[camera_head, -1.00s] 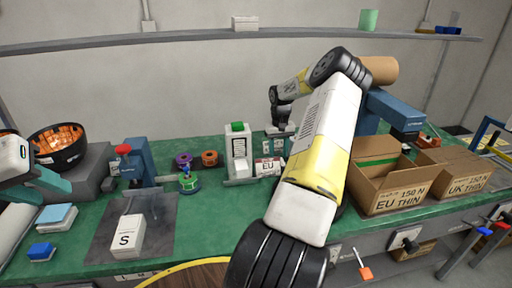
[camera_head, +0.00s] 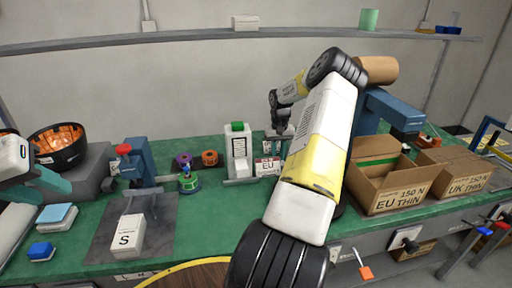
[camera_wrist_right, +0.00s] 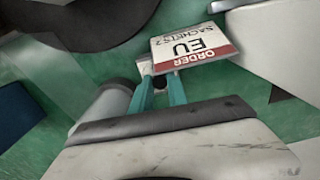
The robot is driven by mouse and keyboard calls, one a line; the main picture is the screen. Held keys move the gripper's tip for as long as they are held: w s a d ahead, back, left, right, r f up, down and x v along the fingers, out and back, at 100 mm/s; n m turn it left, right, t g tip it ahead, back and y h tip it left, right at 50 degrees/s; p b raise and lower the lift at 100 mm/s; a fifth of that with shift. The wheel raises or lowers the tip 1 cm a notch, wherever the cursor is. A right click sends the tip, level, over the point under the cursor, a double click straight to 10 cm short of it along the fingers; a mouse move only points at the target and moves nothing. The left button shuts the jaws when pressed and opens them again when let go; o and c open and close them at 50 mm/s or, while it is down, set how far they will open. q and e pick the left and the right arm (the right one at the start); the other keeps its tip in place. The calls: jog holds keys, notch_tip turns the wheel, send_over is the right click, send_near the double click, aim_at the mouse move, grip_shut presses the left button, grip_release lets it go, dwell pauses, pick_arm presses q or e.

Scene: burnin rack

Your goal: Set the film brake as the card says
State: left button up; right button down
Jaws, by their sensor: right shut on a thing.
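The order card (camera_head: 268,166), white with a red band, stands on the green bench and reads EU. In the right wrist view the card (camera_wrist_right: 194,47) reads "ORDER EU SACHETS" and lies just beyond the fingertips. My right gripper (camera_wrist_right: 160,88) has its two teal fingers shut on a small dark knob-like piece (camera_wrist_right: 160,82), mostly hidden between them. In the head view my right gripper (camera_head: 281,132) is partly hidden by my arm, in front of a small pale panel behind the card. My left gripper (camera_head: 45,188) is at the left edge; its jaw state is unclear.
A white dispenser (camera_head: 238,152) is left of the card.

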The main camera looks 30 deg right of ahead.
aim_at(278, 156)
jog(key=shift+m, duration=0.3)
jog(key=c, duration=1.3)
grip_release()
notch_tip(278, 156, up, 8)
jog(key=shift+f, duration=0.1)
